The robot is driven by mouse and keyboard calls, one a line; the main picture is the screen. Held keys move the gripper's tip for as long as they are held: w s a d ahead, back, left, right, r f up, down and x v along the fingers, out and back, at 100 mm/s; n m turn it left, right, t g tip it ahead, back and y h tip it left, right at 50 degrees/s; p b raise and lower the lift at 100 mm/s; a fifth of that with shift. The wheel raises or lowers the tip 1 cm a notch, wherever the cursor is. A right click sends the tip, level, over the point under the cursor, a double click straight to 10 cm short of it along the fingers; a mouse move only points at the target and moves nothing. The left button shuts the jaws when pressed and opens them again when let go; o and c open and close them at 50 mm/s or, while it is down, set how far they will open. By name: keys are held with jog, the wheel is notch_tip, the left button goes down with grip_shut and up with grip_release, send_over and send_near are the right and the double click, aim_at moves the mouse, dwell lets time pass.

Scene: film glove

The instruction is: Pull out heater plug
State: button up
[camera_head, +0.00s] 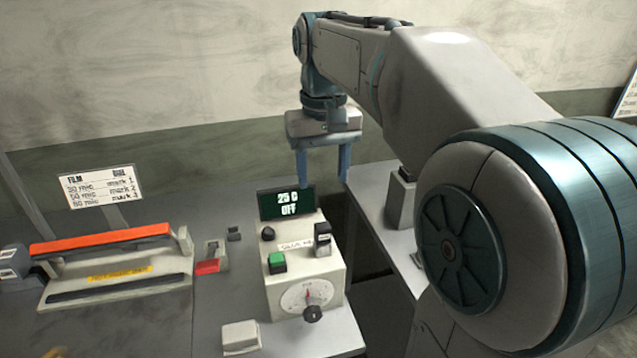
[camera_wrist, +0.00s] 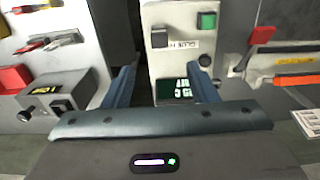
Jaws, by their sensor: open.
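A pale control box (camera_head: 305,262) stands on the bench with a display reading "25 C OFF" (camera_head: 287,203). A black plug-like piece with a white tag (camera_head: 322,238) stands upright at the right of its top; I take it for the heater plug. It also shows in the wrist view (camera_wrist: 159,37), beside a partly readable label (camera_wrist: 183,44). My gripper (camera_head: 324,180) is open and points down, above and behind the box. In the wrist view its two fingers (camera_wrist: 162,72) are spread, with nothing held between them; the plug lies beyond the fingertips.
The box also has a green switch (camera_head: 277,262), a black knob (camera_head: 268,233) and a dial (camera_head: 307,295). A sealer with an orange bar (camera_head: 100,240) and a sign (camera_head: 101,186) stand left. A dark gap lies right of the box, then another bench (camera_head: 378,205).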

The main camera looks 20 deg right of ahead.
aim_at(323, 226)
notch_tip(323, 226, down, 14)
jog(key=shift+r, duration=0.25)
dwell(0.3)
jog(key=c, duration=1.1)
